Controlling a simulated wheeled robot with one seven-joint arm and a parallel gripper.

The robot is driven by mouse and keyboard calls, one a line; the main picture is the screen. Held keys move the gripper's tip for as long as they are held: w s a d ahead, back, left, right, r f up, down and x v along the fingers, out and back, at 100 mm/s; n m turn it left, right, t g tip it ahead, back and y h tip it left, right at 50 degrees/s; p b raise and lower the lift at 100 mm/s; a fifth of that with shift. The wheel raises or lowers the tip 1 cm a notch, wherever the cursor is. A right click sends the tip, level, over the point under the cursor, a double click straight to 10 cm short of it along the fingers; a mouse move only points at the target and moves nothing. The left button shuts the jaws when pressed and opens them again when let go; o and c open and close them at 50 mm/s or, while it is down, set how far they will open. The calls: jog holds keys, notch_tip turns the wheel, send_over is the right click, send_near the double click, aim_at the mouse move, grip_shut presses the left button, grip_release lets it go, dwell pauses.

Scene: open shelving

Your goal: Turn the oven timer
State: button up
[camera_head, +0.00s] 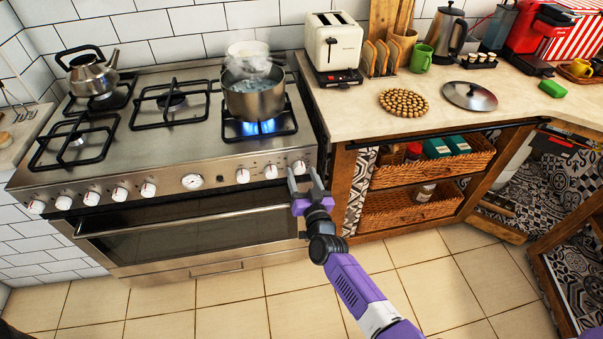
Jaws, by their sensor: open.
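The oven (190,230) stands at left under a steel cooktop, with a row of white knobs along its front panel. A round white-faced dial (193,181), which looks like the timer, sits near the middle of that row. My gripper (303,174) is open at the right end of the panel. Its two fingers appear on either side of the rightmost knob (299,167); I cannot tell whether they touch it. No object shows between the fingers apart from that knob behind them. The dial lies well to the left of my gripper and is unobstructed.
A kettle (92,74) is at the left. An oven handle (180,220) runs below the panel. The counter (350,115) and wicker drawers (410,207) are to the right.

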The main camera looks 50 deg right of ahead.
jog(key=v, duration=0.6)
jog(key=shift+s+a+p, duration=0.15)
jog(key=shift+s+p, duration=0.2)
jog(key=shift+p, duration=0.1)
jog(key=s+a+r+n+y, duration=0.3)
jog(key=s+a+r, duration=0.2)
jog(key=s, duration=0.6)
jog(key=s+a+r+n+y, duration=0.3)
jog(key=s+a+r, duration=0.3)
jog(key=s+a, duration=0.3)
jog(key=s+a+r+n+g+y, duration=0.1)
jog(key=s+a+r, duration=0.4)
jog(key=s, duration=0.8)
jog(key=shift+s+a+r+n+y, duration=0.15)
jog(key=shift+a+r+n+y, duration=0.15)
jog(key=shift+a+n+y, duration=0.75)
